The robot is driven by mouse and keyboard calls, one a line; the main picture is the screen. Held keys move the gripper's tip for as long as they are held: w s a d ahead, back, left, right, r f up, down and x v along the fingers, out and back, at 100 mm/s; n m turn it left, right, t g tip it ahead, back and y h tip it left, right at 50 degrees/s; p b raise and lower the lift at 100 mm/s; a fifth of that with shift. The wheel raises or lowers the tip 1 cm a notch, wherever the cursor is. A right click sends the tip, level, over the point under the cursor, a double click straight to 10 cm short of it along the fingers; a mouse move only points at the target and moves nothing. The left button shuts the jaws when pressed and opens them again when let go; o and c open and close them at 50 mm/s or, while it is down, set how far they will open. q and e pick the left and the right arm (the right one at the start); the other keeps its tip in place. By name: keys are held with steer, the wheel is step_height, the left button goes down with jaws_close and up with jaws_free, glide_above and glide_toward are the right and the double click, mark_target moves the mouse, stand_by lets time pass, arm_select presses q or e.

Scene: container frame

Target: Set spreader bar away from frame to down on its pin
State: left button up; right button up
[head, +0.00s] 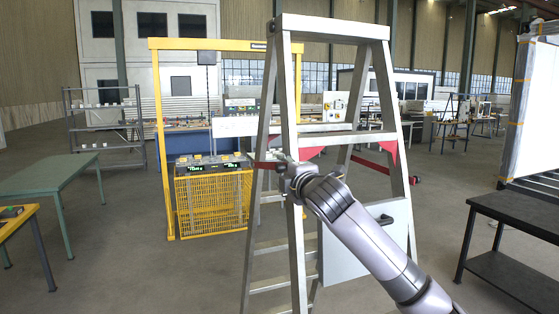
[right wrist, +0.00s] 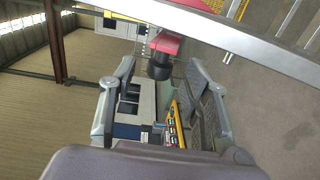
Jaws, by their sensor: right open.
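A silver A-frame ladder (head: 281,100) stands upright in the middle of the head view. Red bars show at its middle: one (head: 372,164) on the right side, and a red piece (head: 265,164) at the left leg, partly hidden by my gripper. My right gripper (head: 283,168) is at that left leg, close to the red piece. In the right wrist view a red bar end with a black tip (right wrist: 160,66) lies ahead, between and beyond my open fingers (right wrist: 160,72). Nothing is between the fingertips. I cannot tell whether a pin shows. My left gripper is not in view.
A yellow frame with a mesh basket (head: 212,200) stands behind the ladder. A green table (head: 48,175) is at the left and a dark table (head: 520,212) at the right. A pale panel (head: 350,240) hangs low between the ladder legs.

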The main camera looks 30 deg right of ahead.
mark_target(282, 169)
steer(key=shift+p+x, duration=0.4)
steer(key=shift+x, duration=1.2)
jaws_close()
